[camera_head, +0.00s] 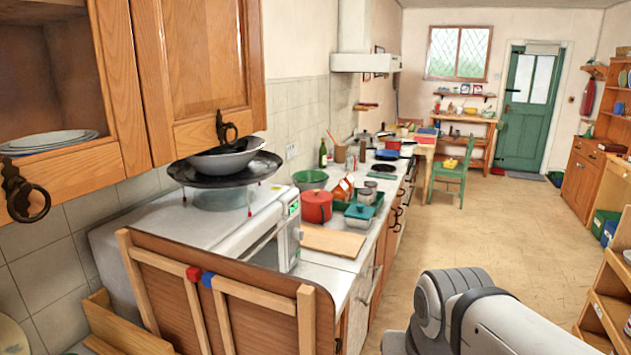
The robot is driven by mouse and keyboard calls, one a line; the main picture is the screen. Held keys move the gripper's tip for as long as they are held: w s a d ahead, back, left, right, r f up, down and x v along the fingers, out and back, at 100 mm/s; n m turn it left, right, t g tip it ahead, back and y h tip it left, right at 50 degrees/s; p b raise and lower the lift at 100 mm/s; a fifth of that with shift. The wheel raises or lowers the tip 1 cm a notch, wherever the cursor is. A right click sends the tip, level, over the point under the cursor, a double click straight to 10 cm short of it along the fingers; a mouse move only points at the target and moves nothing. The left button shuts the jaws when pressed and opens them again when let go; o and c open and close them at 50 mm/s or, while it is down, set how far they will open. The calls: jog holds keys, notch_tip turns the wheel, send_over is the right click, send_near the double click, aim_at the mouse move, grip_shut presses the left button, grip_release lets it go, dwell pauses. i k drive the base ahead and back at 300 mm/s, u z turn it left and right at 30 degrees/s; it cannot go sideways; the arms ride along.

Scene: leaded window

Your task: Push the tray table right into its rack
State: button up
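A brown wooden panel (252,318) with pale wooden bars stands upright at the lower left, in front of the counter and microwave. It looks like a folded tray table, but I cannot tell for sure. My grey and white arm shows at the bottom right, but my gripper is out of view.
A white microwave (286,238) stands behind the panel, with a black pan and bowl above it. The counter (340,262) holds a red pot (316,206) and other kitchenware. Open floor (500,225) runs toward the green door (530,107). Wooden shelves (612,300) line the right.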

aim_at(160, 297)
jog(key=k, duration=1.25)
jog(key=u, duration=0.15)
jog(key=i, duration=0.85)
jog(key=u, duration=0.3)
